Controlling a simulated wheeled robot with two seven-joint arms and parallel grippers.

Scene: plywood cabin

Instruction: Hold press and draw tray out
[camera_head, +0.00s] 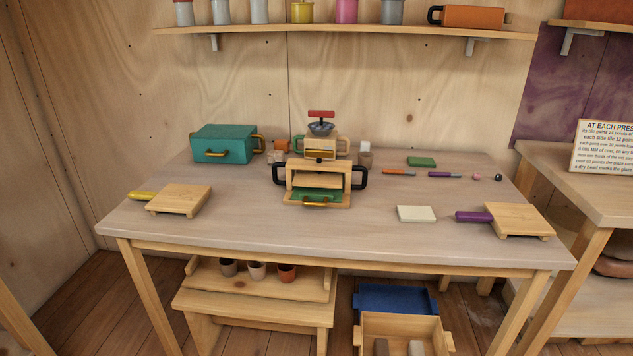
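The wooden press (319,172) stands in the middle of the table. A green tray (316,196) with a yellow front handle (319,204) sits low in the front opening of the press and shows at the front. How far it sticks out is hard to tell. Neither of my grippers shows in the head view, and nothing is touching the press or the tray.
A teal box (223,144) stands at the back left. Wooden paddles lie at left (180,199) and right (520,219). A cream tile (416,214), a green block (421,162) and small tools lie right of the press. The table front (330,234) is clear.

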